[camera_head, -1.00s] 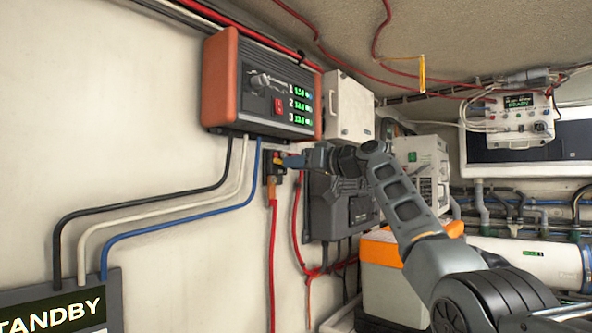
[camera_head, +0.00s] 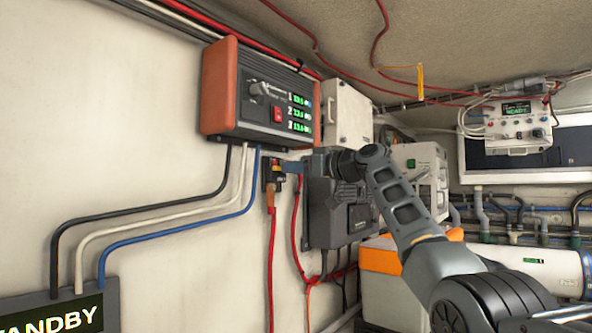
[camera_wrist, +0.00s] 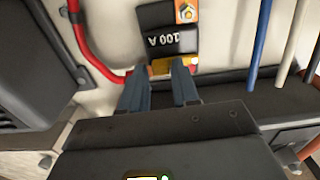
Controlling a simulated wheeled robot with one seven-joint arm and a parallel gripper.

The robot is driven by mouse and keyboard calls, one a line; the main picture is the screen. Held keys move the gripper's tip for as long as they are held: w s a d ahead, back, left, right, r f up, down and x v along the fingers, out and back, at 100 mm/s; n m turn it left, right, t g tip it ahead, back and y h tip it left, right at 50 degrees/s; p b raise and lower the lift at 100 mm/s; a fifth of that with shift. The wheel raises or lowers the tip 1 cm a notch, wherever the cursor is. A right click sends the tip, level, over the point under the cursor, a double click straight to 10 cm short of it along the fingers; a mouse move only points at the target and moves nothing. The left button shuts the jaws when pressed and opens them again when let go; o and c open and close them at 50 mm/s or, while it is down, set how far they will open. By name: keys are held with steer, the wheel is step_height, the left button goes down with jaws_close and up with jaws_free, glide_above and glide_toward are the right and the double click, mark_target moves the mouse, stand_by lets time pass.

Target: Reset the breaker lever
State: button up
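The breaker (camera_head: 271,174) is a small dark block on the wall, just below the orange-ended charger box. My gripper (camera_head: 292,167) is just right of the breaker in the head view. In the wrist view my gripper (camera_wrist: 160,72) has its two blue-grey fingers apart, with a gap between them. The lever lies at the fingertips; whether they touch it is unclear.
The charger box (camera_head: 260,95) with a knob, red switch and green readouts overhangs the breaker closely. Red cables (camera_head: 271,260) run below it, and black, white and blue cables (camera_head: 180,222) run to the left. A dark box (camera_head: 338,205) stands close on the right.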

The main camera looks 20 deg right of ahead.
steer(key=shift+o, duration=1.4)
steer(key=b+v, duration=0.2)
steer(key=v, duration=0.5)
steer(key=shift+s+d, duration=0.2)
steer(key=shift+s, duration=0.1)
